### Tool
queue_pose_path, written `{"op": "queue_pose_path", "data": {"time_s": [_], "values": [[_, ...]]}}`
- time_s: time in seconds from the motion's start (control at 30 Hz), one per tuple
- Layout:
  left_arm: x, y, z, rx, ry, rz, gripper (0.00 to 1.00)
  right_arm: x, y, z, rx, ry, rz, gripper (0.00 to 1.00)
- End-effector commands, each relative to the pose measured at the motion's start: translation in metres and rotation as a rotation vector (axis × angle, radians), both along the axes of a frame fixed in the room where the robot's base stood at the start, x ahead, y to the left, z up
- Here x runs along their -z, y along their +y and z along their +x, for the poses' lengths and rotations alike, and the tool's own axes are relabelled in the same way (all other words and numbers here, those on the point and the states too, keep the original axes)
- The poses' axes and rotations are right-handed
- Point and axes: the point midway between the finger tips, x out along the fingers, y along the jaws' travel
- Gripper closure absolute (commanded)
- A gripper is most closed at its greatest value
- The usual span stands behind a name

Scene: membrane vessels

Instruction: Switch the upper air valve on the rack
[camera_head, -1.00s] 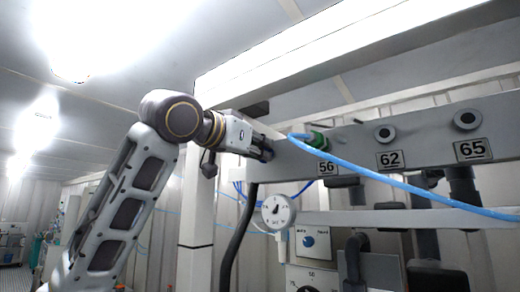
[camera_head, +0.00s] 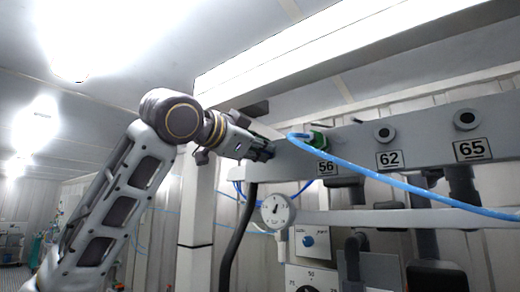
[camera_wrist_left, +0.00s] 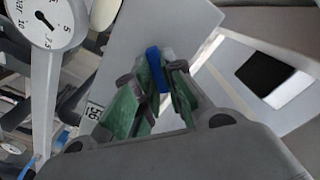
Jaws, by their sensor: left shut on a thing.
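My left gripper (camera_head: 266,150) is at the left end of the rack's grey upper beam (camera_head: 350,140). In the left wrist view its green-padded fingers (camera_wrist_left: 155,88) are closed around a small blue part, seemingly the valve handle (camera_wrist_left: 154,70), against the beam's grey face. In the head view the gripper hides this blue part. I cannot tell the handle's exact angle. My right gripper is out of view.
A blue hose (camera_head: 370,173) runs from a green fitting (camera_head: 318,140) by label 56, just right of the gripper. A round gauge (camera_head: 278,209) hangs below, near a black hose (camera_head: 236,240). Ports 62 and 65 are farther right.

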Motion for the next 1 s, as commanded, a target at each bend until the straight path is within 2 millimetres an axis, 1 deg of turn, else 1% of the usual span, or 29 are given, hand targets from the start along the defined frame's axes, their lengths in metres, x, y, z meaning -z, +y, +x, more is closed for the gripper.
{"op": "queue_pose_path", "data": {"time_s": [0.7,1.0], "values": [[0.0026,-0.0009,-0.0009,0.0,-0.36,0.494,1.0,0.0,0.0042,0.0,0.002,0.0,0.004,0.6],[0.0032,-0.0013,-0.0013,0.0,-0.465,0.638,1.0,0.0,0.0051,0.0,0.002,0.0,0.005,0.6]]}}
